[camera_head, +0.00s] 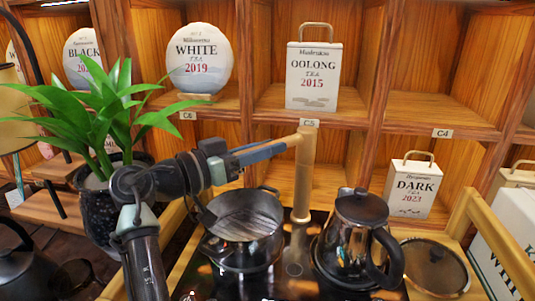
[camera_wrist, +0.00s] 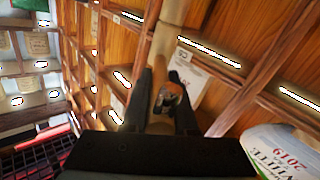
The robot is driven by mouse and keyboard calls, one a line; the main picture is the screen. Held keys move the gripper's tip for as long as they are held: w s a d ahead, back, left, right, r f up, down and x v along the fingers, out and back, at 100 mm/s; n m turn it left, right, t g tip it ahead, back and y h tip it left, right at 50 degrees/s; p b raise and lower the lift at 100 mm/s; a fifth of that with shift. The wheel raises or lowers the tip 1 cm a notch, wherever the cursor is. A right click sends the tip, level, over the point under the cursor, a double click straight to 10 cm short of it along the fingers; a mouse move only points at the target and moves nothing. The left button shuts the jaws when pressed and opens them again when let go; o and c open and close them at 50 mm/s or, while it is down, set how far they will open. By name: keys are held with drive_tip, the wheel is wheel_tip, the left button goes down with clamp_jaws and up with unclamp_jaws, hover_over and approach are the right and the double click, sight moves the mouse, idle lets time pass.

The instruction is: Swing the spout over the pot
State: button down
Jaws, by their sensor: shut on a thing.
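The spout (camera_head: 304,175) is a tan upright post with a short arm at its top pointing left. My gripper (camera_head: 262,152) comes from the left and is shut on the spout's arm, its fingers lying along it. In the wrist view my gripper (camera_wrist: 168,92) has its fingers on either side of the tan spout (camera_wrist: 172,20). The pot (camera_head: 240,222) is dark, open and round, and stands left of the post. The held arm appears above the pot's back rim in the picture; I cannot tell whether its end is directly over the opening, as my gripper covers it.
A dark kettle (camera_head: 352,240) stands right of the post, and a round lid (camera_head: 433,267) lies farther right. A potted plant (camera_head: 105,110) is at left. Wooden shelves behind hold the white tea cake (camera_head: 200,62), oolong box (camera_head: 313,78) and dark tea box (camera_head: 411,190).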

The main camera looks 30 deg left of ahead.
drive_tip(key=shift+f, duration=0.1)
drive_tip(key=c, duration=0.7)
unclamp_jaws()
drive_tip(key=v, duration=1.3)
drive_tip(key=shift+w, duration=0.1)
